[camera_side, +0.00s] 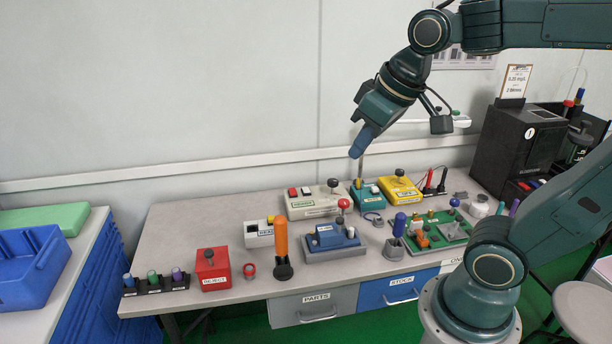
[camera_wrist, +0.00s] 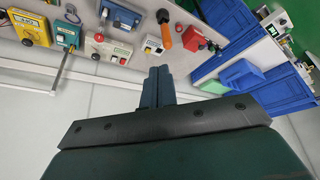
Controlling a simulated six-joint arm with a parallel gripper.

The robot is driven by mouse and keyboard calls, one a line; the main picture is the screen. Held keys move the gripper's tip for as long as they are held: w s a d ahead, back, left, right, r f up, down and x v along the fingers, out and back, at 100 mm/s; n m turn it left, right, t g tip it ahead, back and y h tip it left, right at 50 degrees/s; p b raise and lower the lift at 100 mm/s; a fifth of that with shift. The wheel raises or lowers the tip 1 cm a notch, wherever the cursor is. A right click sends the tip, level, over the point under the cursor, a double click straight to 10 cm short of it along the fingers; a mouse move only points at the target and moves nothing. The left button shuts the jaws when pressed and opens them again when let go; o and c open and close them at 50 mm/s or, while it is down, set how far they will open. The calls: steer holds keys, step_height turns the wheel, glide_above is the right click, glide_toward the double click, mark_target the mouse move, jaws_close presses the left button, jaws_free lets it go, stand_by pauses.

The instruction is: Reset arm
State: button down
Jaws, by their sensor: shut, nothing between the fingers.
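My gripper (camera_side: 358,150) is shut and empty. In the side view it hangs in the air above the back of the table (camera_side: 170,248), pointing down and to the left, above the teal box (camera_side: 368,196) and the beige box (camera_side: 315,202). In the wrist view my gripper (camera_wrist: 159,72) shows its two blue fingers pressed together. The fingers touch none of the testers. The wall fills much of the wrist view.
A yellow tester (camera_side: 399,190), a red box (camera_side: 212,268), an orange-handled tool (camera_side: 281,245), a blue device (camera_side: 333,240) and a green board (camera_side: 438,232) stand on the table. A black machine (camera_side: 515,145) is at the right. A blue bin (camera_side: 35,267) is far left.

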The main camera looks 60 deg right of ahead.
steer(key=s+a+f, duration=0.1)
steer(key=s+f, duration=0.1)
steer(key=s, duration=0.4)
steer(key=shift+s+a+f+t, duration=0.2)
steer(key=shift+s+a+t, duration=0.05)
steer(key=shift+s+t, duration=0.05)
